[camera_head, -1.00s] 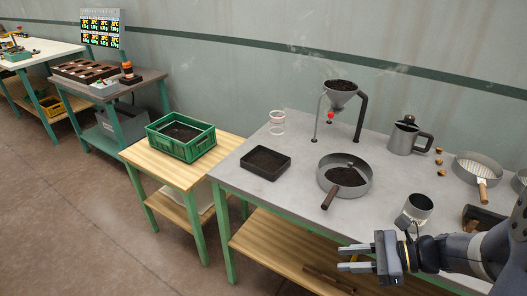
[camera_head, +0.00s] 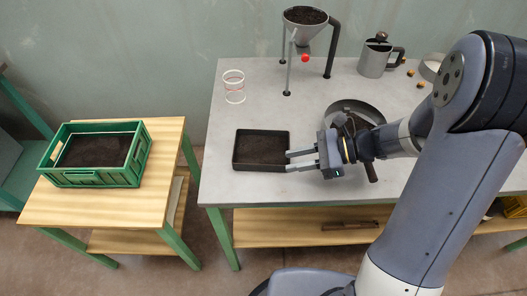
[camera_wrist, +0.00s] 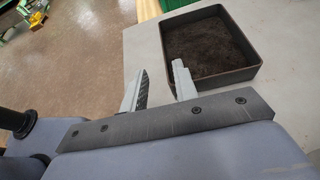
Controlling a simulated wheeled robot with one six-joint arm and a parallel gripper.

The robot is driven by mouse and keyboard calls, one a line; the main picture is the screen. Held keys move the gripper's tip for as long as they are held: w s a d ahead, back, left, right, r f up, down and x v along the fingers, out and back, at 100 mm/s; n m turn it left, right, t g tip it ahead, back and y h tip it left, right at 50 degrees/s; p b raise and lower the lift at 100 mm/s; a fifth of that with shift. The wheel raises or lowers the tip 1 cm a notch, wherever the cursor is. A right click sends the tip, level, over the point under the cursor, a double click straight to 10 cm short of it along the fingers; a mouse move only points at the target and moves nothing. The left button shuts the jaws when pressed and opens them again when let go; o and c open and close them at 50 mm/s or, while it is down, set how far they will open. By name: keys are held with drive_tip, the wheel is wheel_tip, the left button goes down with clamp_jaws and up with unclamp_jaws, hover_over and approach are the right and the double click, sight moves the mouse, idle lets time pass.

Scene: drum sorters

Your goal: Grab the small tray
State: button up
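The small tray is a black, shallow, square tray (camera_head: 262,166) holding dark soil, flat on the grey table near its left front edge. It also shows in the wrist view as a tray (camera_wrist: 252,73) at the upper right. My gripper (camera_head: 288,161) is open, its two fingers pointing left at the tray's right side in the head view. In the wrist view the fingertips (camera_wrist: 160,72) are apart, one near the tray's corner. I cannot tell whether that finger touches the tray.
A green crate (camera_head: 142,152) of soil stands on the wooden side table (camera_head: 90,205) to the left. Behind the tray are clear rings (camera_head: 234,86) and a funnel (camera_head: 303,32) on a stand. A round pan (camera_head: 357,106) is partly hidden behind my arm. A metal jug (camera_head: 375,58) stands further back.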

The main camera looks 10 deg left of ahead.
sight(262, 150)
drive_tip(key=shift+x, duration=1.15)
drive_tip(key=shift+w+f+x, duration=0.1)
drive_tip(key=shift+f+x, duration=0.05)
drive_tip(key=shift+x, duration=1.2)
drive_tip(key=shift+w+f+x, duration=0.1)
drive_tip(key=shift+w+x, duration=0.05)
drive_tip(key=shift+x, duration=1.25)
drive_tip(key=shift+d, duration=0.1)
clamp_jaws()
